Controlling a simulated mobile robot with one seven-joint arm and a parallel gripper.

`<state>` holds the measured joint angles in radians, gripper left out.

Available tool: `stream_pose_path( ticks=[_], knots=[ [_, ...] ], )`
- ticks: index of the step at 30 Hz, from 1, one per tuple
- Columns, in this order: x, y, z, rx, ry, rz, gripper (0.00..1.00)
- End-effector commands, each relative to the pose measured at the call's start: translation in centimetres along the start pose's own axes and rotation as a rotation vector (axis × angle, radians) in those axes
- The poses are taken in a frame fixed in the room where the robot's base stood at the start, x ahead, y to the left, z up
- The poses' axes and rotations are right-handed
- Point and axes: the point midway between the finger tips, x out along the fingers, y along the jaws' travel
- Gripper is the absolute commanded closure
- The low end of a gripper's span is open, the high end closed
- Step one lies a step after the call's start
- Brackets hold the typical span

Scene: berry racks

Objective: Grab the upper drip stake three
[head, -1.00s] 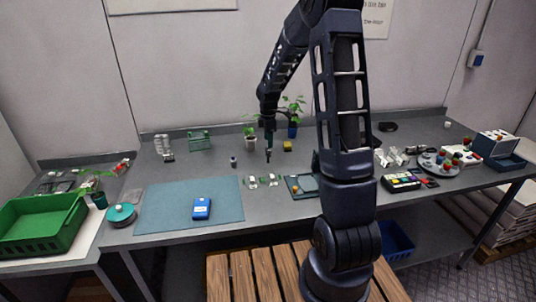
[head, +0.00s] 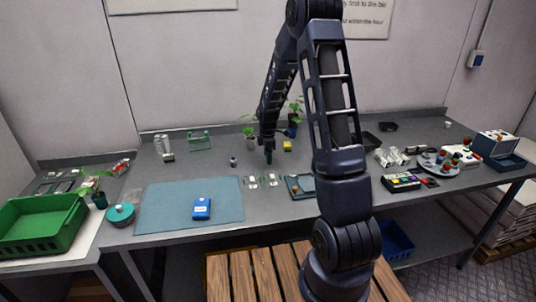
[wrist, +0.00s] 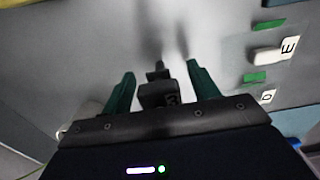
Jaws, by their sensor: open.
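In the wrist view a small dark piece (wrist: 158,95) with a white "3" on it, which looks like drip stake three, lies between my gripper's two green fingers. A narrow dark part of it points up the picture. My gripper (wrist: 160,70) is open, with a finger on each side and a visible gap to each. I cannot tell how high the fingers are above the table. In the head view my gripper (head: 268,158) points down at the middle of the table, and the stake is too small or hidden to make out.
White pieces marked E (wrist: 268,56) and D (wrist: 268,96) lie right of the fingers, with green bits beside them. In the head view a potted plant (head: 250,143) stands behind my gripper. A blue mat (head: 165,205) with a blue box (head: 202,209) lies to the left.

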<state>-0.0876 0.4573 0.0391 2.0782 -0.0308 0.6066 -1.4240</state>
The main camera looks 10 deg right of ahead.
Motion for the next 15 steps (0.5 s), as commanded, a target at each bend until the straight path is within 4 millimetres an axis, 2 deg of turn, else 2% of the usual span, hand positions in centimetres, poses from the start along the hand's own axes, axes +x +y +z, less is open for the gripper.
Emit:
stream_pose_path(
  ticks=[2, 3, 9, 10, 15],
  knots=[
    [-0.02, 0.0, 0.0, 0.0, 0.0, 0.0, 0.4],
    [-0.02, 0.0, 0.0, 0.0, 0.0, 0.0, 0.44],
    [-0.03, -0.01, -0.01, 0.0, 0.0, 0.0, 0.83],
    [-0.03, -0.01, -0.01, 0.0, 0.0, 0.0, 0.87],
    [-0.04, 0.0, -0.02, 0.0, 0.0, 0.0, 0.87]
  ],
)
